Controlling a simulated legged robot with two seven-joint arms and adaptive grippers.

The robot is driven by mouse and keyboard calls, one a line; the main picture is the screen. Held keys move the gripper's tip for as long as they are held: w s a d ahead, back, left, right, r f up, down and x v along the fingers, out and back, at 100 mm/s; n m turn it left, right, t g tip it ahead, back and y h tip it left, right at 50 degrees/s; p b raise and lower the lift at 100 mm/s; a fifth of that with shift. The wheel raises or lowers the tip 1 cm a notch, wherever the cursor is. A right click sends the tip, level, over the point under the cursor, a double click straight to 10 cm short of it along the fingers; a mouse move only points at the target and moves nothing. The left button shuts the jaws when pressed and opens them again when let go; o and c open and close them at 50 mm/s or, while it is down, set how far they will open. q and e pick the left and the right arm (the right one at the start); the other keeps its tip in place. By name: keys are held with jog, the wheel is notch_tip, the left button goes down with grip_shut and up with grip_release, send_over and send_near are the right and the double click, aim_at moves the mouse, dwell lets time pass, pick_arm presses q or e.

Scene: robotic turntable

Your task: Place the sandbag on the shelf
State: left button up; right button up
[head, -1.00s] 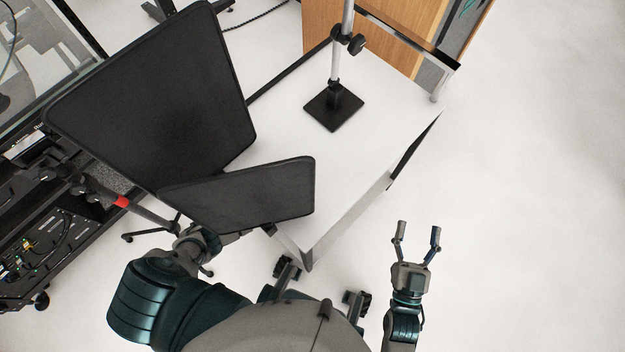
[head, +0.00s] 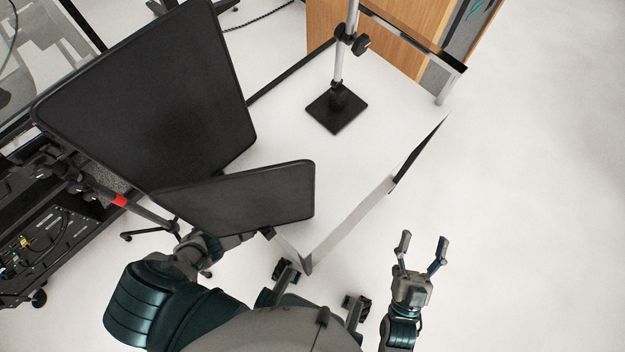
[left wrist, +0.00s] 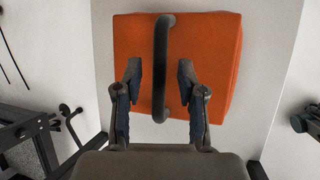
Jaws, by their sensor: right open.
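The orange sandbag (left wrist: 210,60) with a black handle (left wrist: 162,50) shows in the left wrist view, lying on a white surface. My left gripper (left wrist: 159,78) is open, its two fingers apart on either side of the handle; I see no clear contact. In the head view, a black panel hides the left gripper and the sandbag. My right gripper (head: 422,242) is open and empty over the pale floor, right of the white table (head: 390,130). I cannot tell which surface is the shelf.
A large black panel (head: 150,95) and a smaller one (head: 240,198) overhang the table's left side. A pole stand with a black base (head: 338,108) is on the table. A wooden cabinet (head: 400,45) stands behind. Equipment racks (head: 40,240) are at left. The right floor is clear.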

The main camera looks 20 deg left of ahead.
pick_arm(q)
jog(key=shift+r, duration=0.2)
jog(key=p+v, duration=0.2)
jog(key=v, duration=0.1)
jog(key=shift+w+r, duration=0.1)
jog(key=shift+s+p+v, duration=0.25)
jog(key=shift+p+v, duration=0.8)
jog(key=shift+v, duration=0.95)
pick_arm(e)
notch_tip(320, 180, down, 9)
jog(key=w+g+h, duration=0.1)
jog(key=g, duration=0.7)
jog(key=shift+w+d+n, duration=0.2)
jog(key=shift+d+n, duration=0.05)
jog(key=shift+n, duration=0.05)
jog(key=shift+w, duration=0.1)
jog(key=shift+f, duration=0.1)
